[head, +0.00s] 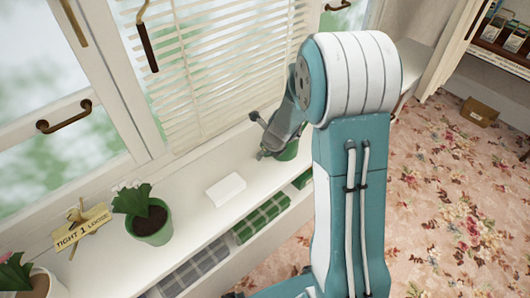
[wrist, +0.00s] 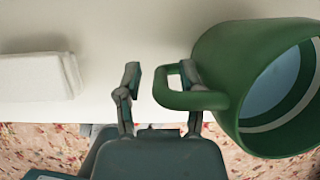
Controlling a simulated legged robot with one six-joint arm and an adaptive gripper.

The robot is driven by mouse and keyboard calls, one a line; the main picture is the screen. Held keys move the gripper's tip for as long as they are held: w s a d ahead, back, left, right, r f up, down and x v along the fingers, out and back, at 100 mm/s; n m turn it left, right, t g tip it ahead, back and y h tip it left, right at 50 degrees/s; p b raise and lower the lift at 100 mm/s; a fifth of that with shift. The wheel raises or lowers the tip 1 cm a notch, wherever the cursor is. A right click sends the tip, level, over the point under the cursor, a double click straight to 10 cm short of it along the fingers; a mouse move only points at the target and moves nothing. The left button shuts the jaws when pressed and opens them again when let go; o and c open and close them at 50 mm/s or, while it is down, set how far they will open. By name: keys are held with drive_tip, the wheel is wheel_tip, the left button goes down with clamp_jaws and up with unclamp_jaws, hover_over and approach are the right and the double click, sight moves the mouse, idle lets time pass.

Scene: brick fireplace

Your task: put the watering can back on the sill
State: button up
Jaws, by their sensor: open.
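A green can with a loop handle (wrist: 265,85), which I take for the watering can, is at the right of the wrist view. Its round mouth faces the camera and shows a pale blue inside. My gripper (wrist: 160,72) is open, with the handle's outer bar between its fingers. The right finger overlaps the handle's opening; I cannot tell whether the fingers touch it. In the head view, my gripper (head: 261,138) is over the white sill (head: 190,225), and the can (head: 288,151) is a green patch mostly hidden behind it. The can appears to stand on the sill.
A white block (head: 225,189) lies left of the gripper, also visible in the wrist view (wrist: 38,77). A potted plant (head: 150,226), a yellow sign (head: 82,229) and another pot (head: 35,285) stand further left. Checked baskets (head: 262,217) sit below the sill. Window blinds (head: 215,80) rise behind.

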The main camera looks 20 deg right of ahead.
drive_tip(key=s+r+n, duration=0.3)
drive_tip(key=s+r, duration=0.1)
drive_tip(key=r, duration=0.4)
drive_tip(key=s+r+n, duration=0.4)
drive_tip(key=r, duration=0.4)
drive_tip(key=s+a+r+n, duration=0.2)
drive_tip(key=s+r+n, duration=0.2)
drive_tip(key=s+n, duration=0.5)
drive_tip(key=s+a+r+n+t+h, duration=0.1)
drive_tip(key=s+r+n, duration=0.3)
drive_tip(key=s+n, duration=0.4)
drive_tip(key=shift+s+a+r+n+h, duration=0.35)
drive_tip(key=shift+a+n, duration=0.1)
drive_tip(key=shift+n, duration=3.15)
